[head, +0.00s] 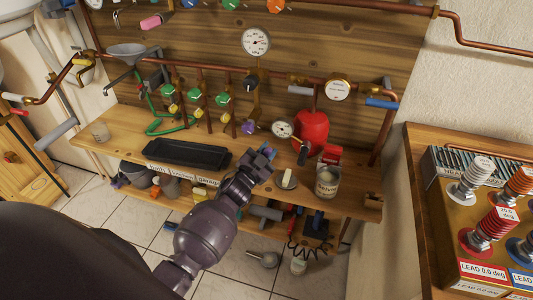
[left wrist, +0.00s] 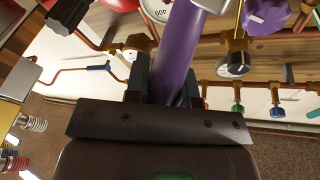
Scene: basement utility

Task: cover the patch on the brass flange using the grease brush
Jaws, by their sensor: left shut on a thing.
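My left gripper (head: 264,155) is over the front of the wooden bench, right of the black tray. In the left wrist view it is shut on a purple handle (left wrist: 180,50), which looks like the grease brush's. The handle rises between the two fingers; its bristle end is not clear in either view. A labelled tin (head: 327,181) stands upright on the bench right of the gripper, apart from it. I cannot surely pick out the brass flange or its patch; brass fittings sit on the copper pipes, one showing in the left wrist view (left wrist: 137,45). My right gripper is not in view.
The black tray (head: 187,154) lies on the bench. A grey disc (head: 285,181) with a pale block lies beside the tin. A red vessel (head: 311,130), gauges (head: 256,41) and green valves (head: 222,99) crowd the back. A cabinet with coils (head: 475,182) stands at right.

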